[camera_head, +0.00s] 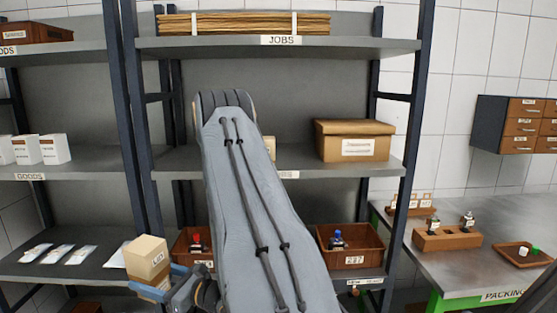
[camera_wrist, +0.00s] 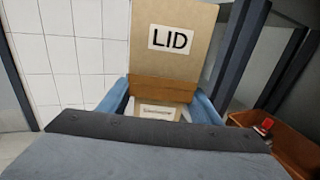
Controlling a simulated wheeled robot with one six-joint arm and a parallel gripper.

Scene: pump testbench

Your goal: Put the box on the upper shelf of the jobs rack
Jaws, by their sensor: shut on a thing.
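A light cardboard box (camera_head: 147,255) is held at the lower left of the head view, in front of the racks. In the wrist view the box (camera_wrist: 143,38) has a face marked LID. My gripper (camera_head: 163,283) is shut on it, with blue fingers on both sides in the wrist view (camera_wrist: 162,92). The jobs rack (camera_head: 422,80) stands in the middle. Its upper shelf (camera_head: 375,45) carries the JOBS label and a flat cardboard stack (camera_head: 240,24). My arm hides part of the middle and lower shelves.
The upper shelf is bare right of the stack. A lidded carton (camera_head: 355,140) and a mostly hidden box (camera_head: 270,147) stand on the middle shelf. Brown bins (camera_head: 350,258) sit below. The goods rack (camera_head: 85,160) is left, the packing table (camera_head: 460,270) right.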

